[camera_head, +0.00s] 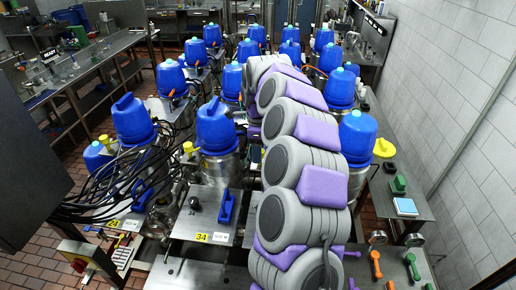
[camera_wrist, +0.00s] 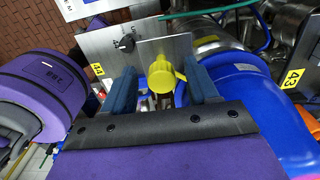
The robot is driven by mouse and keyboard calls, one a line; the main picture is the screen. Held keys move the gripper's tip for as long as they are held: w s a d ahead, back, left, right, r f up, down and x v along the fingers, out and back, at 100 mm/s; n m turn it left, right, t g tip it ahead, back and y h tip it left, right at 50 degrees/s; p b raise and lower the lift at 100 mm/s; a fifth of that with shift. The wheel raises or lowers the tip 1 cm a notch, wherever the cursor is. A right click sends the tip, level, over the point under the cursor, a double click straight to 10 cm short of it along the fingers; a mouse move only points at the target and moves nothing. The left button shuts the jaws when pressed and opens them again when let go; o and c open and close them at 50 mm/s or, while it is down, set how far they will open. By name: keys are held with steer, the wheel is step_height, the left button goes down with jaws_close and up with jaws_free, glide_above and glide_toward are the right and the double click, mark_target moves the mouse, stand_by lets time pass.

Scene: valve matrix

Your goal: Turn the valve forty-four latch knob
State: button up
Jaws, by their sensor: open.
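In the wrist view, my gripper (camera_wrist: 162,70) is open, with its two blue-grey fingers spread apart. A yellow knob (camera_wrist: 160,76) with a small side tab shows between the fingers in the picture, in front of a metal plate (camera_wrist: 180,47). I see no finger touching it, and its depth between them is hard to judge. A yellow number tag (camera_wrist: 97,69), which seems to read 44, is left of the fingers. In the head view, my own arm reaches away and hides the gripper and this station.
Blue-topped vessels (camera_head: 215,128) stand in close rows around my arm. A large blue body (camera_wrist: 255,100) is right of the right finger, by a tag reading 43 (camera_wrist: 292,79). Black cables (camera_head: 120,180) bunch at the left. A side bench (camera_head: 400,215) runs along the right wall.

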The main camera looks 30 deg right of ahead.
steer(key=shift+s, duration=0.1)
steer(key=shift+c, duration=0.7)
steer(key=shift+d, duration=0.5)
steer(key=c, duration=0.5)
steer(key=shift+a+r, duration=0.1)
steer(key=shift+a, duration=0.05)
steer(key=c, duration=0.4)
